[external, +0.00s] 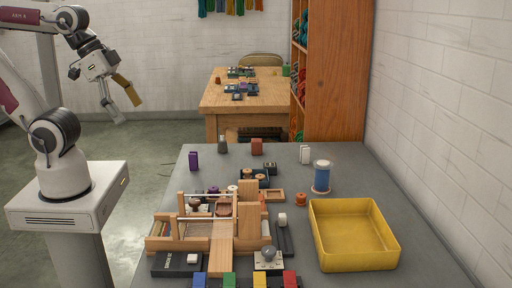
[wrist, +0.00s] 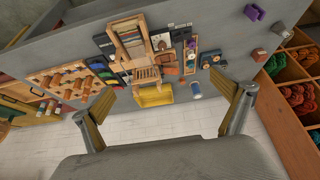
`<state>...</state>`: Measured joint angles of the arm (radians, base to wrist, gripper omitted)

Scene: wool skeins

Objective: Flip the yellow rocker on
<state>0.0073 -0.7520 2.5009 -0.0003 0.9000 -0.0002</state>
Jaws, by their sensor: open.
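A yellow piece (external: 259,280), likely the yellow rocker, stands in a row with blue (external: 200,280), green (external: 229,280) and red (external: 290,280) ones at the bottom edge of the external view. Its lower part is cut off, and I cannot tell which way it is tipped. My gripper (external: 128,107) is open and empty, held high at the left, beside the table and well away from the row. In the wrist view my two fingers are spread wide apart, with the workbench far beyond them; the coloured row is small there.
The grey table (external: 333,165) carries a wooden loom (external: 222,238), a yellow tray (external: 352,262), a blue spool (external: 321,176) and several small blocks. A wooden shelf (external: 338,75) stands behind.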

